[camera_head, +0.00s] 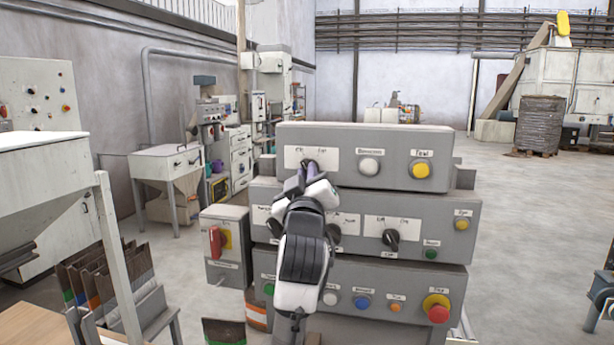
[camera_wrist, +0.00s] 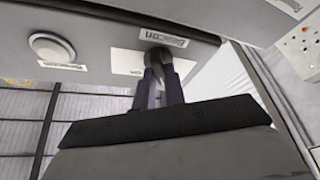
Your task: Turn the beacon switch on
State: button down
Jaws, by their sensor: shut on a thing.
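The grey control panel (camera_head: 340,138) stands in three stacked boxes in the middle of the head view. The beacon switch is a dark knob (camera_wrist: 158,54) on a white label plate (camera_head: 292,157) at the left of the top box. My gripper (camera_head: 310,172) reaches up to it from below. In the wrist view, its two dark fingers (camera_wrist: 161,82) are shut on the knob, beside a label reading Beacon (camera_wrist: 163,37). The fingers hide much of the knob, so I cannot tell which way it points.
A white button (camera_head: 370,166) and a yellow button (camera_head: 420,170) sit right of the switch. A black knob (camera_head: 391,239) and a red stop button (camera_head: 438,313) are lower down. A red-handled switch box (camera_head: 226,246) stands at the left.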

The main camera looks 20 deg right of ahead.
jog(key=shift+m, duration=0.5)
jog(key=m+g+h+b, duration=0.1)
jog(key=m+h, duration=0.1)
jog(key=m, duration=0.3)
jog(key=m+g+h+b, duration=0.2)
jog(key=m, duration=0.3)
jog(key=m+g+h+b, duration=0.1)
jog(key=m+h, duration=0.2)
jog(key=m, duration=0.3)
jog(key=shift+w+a+g, duration=0.15)
jog(key=shift+a+g, duration=0.1)
jog(key=shift+g, duration=0.15)
jog(key=shift+m, duration=0.4)
jog(key=c, duration=1.5)
grip_release()
jog(key=shift+o, duration=0.2)
